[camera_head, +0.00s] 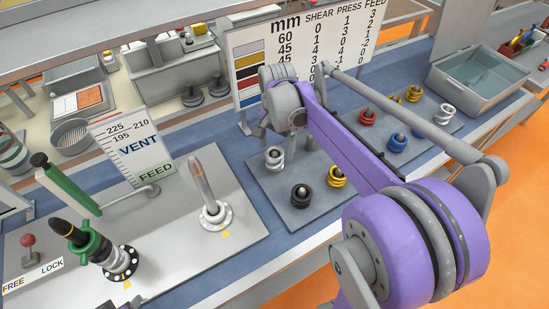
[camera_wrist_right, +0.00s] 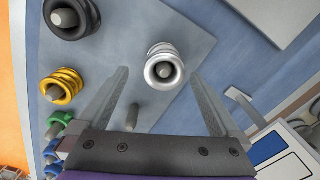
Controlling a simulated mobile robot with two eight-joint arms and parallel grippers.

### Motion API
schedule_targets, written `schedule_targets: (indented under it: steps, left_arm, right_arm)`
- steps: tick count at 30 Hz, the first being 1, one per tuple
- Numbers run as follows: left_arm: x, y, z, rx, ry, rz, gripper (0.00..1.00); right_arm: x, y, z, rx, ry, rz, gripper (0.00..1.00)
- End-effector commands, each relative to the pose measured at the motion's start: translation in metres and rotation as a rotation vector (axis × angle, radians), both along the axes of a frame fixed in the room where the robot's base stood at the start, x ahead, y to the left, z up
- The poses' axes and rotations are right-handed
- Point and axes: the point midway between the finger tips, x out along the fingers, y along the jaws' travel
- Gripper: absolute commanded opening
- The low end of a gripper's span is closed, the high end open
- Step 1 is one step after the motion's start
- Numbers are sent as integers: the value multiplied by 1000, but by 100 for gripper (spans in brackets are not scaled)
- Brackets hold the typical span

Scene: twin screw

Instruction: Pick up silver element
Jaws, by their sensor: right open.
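A silver element (camera_head: 274,159), a coiled ring, sits around a short grey peg on the grey plate (camera_head: 262,184) in the head view. In the right wrist view the silver element (camera_wrist_right: 164,65) lies near the gap between the fingertips of my right gripper (camera_wrist_right: 158,73). The right gripper is open, with nothing between its fingers that I can see as held. In the head view my purple right arm hides most of it. Another silver-white element (camera_head: 444,114) stands farther right on the plate. My left gripper is out of view.
Black (camera_head: 300,196), yellow (camera_head: 337,176), red (camera_head: 368,117) and blue (camera_head: 397,143) elements stand on nearby pegs. A bare peg (camera_wrist_right: 132,117) shows between my right fingers. A number board (camera_head: 300,50) stands behind. A steel fixture plate (camera_head: 190,250) with a spike lies left.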

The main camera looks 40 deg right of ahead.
Motion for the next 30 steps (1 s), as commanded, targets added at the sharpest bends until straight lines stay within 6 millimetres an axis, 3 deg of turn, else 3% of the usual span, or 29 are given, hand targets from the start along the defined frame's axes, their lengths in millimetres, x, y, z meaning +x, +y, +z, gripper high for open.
schedule_targets:
  steps: [9, 19, 30]
  left_arm:
    - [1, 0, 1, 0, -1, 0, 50]
    - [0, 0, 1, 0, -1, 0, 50]
    - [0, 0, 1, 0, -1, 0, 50]
  right_arm:
    - [4, 2, -43, 0, 0, 1, 100]
    - [4, 2, -49, -1, -1, 1, 98]
    - [4, 2, -49, -1, -1, 1, 31]
